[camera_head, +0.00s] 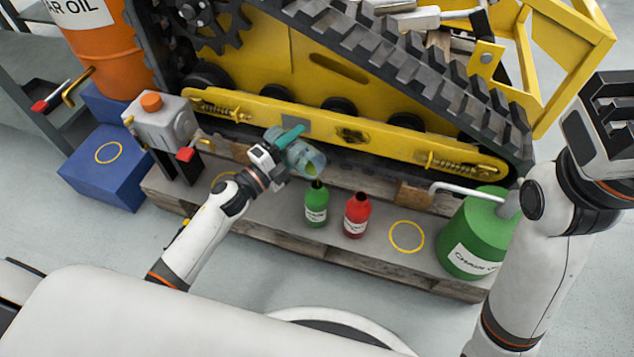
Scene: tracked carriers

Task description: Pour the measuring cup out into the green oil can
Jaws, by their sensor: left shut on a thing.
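My left gripper (272,160) is shut on the clear bluish measuring cup (308,158) with its teal handle. The cup is tilted, its mouth down to the right, just above the neck of a small green can (316,206) with a white label. Some yellow-green liquid shows near the cup's lip. I cannot tell whether any is flowing or whether cup and neck touch. A large green can (476,232) with a grey spout stands at the right.
A red bottle (356,215) stands right beside the small green can. A yellow ring (407,237) marks bare pallet top to its right. The yellow tracked carrier (340,115) rises close behind. A grey can with an orange cap (165,122) and a blue box (105,165) are at left.

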